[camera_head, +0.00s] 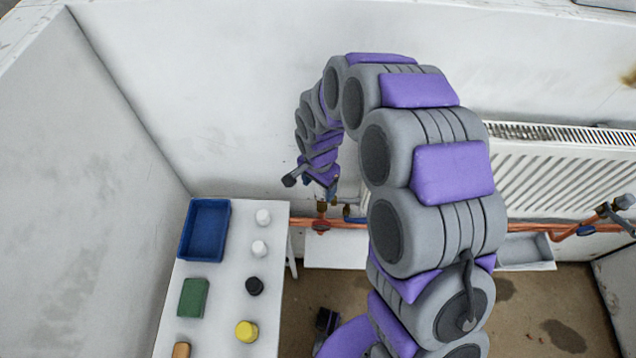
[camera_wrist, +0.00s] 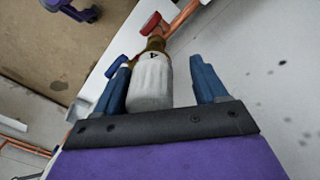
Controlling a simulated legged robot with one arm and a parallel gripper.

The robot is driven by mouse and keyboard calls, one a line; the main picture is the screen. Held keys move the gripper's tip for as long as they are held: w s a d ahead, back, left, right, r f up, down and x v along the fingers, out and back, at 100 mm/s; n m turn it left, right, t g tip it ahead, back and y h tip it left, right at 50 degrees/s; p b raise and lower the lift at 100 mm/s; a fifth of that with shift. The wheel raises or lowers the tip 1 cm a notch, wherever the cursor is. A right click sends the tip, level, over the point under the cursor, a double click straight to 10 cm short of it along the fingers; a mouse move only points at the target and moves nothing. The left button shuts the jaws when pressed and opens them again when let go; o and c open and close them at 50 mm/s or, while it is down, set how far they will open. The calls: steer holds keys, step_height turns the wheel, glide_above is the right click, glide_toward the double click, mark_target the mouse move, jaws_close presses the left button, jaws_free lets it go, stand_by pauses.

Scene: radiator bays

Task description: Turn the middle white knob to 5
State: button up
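A ribbed white knob (camera_wrist: 150,82) sits on a brass fitting (camera_wrist: 156,43) in the wrist view. A dark 4 shows on its end near the brass, upside down in the picture. My gripper (camera_wrist: 160,64) is open, with the knob between its two blue fingers. The left finger is close against the knob; I cannot tell if it touches. A clear gap separates the knob from the right finger. In the head view, my gripper (camera_head: 328,182) is small above the pipe valves, and the knob cannot be made out there.
A red handle (camera_wrist: 151,22) and copper pipe (camera_wrist: 183,14) are near the knob. A white radiator (camera_head: 560,175) hangs on the right. A white table (camera_head: 222,300) on the left carries a blue tray (camera_head: 205,230), a green block (camera_head: 193,298) and several loose knobs.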

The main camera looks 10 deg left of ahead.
steer(key=shift+w+d+r, duration=0.15)
steer(key=shift+d+r, duration=0.05)
steer(key=shift+d, duration=0.65)
steer(key=c, duration=0.5)
steer(key=shift+a, duration=0.25)
steer(key=shift+c, duration=1.3)
steer(key=n+p, duration=0.3)
steer(key=shift+n, duration=0.4)
steer(key=n+p, duration=0.4)
steer(key=n, duration=0.2)
steer(key=shift+s, duration=0.2)
steer(key=n+p, duration=0.2)
steer(key=n, duration=0.3)
steer(key=shift+n, duration=0.4)
steer(key=n+p, duration=0.2)
steer(key=n, duration=0.2)
steer(key=shift+f+n, duration=0.1)
steer(key=shift+n, duration=0.3)
